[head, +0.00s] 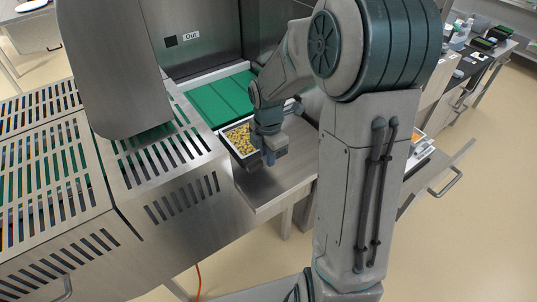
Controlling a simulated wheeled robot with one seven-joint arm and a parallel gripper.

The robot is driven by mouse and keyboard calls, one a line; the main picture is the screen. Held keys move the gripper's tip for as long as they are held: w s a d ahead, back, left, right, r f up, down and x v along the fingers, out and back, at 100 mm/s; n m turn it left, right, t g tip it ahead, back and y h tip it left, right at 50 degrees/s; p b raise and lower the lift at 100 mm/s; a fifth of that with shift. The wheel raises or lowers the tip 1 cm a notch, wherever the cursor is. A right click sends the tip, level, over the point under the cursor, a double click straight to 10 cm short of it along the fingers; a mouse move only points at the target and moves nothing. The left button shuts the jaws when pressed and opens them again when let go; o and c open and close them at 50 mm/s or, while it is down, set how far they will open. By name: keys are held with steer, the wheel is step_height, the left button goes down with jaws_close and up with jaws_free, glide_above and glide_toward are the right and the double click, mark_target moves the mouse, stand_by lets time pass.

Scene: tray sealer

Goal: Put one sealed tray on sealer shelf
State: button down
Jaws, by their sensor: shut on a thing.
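A tray (237,146) with yellow contents shows in the head view, on or just above the near end of the steel shelf (270,190), beside the green belt (215,104). My gripper (270,158) is at the tray's right edge and is shut on it. The gripper and wrist hide the tray's right part. I cannot tell whether the tray touches the shelf or whether film covers it.
The sealer's slotted steel covers (60,180) fill the left. A panel marked Out (190,37) stands behind the belt. My arm covers the middle right. A bench (475,62) with items stands at the far right. The shelf's front part is bare.

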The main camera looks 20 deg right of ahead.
steer(key=shift+f+b, duration=2.85)
steer(key=shift+f, duration=0.9)
steer(key=shift+p, duration=0.35)
steer(key=c, duration=1.4)
jaws_free()
steer(key=shift+c, duration=1)
steer(key=shift+r, duration=0.15)
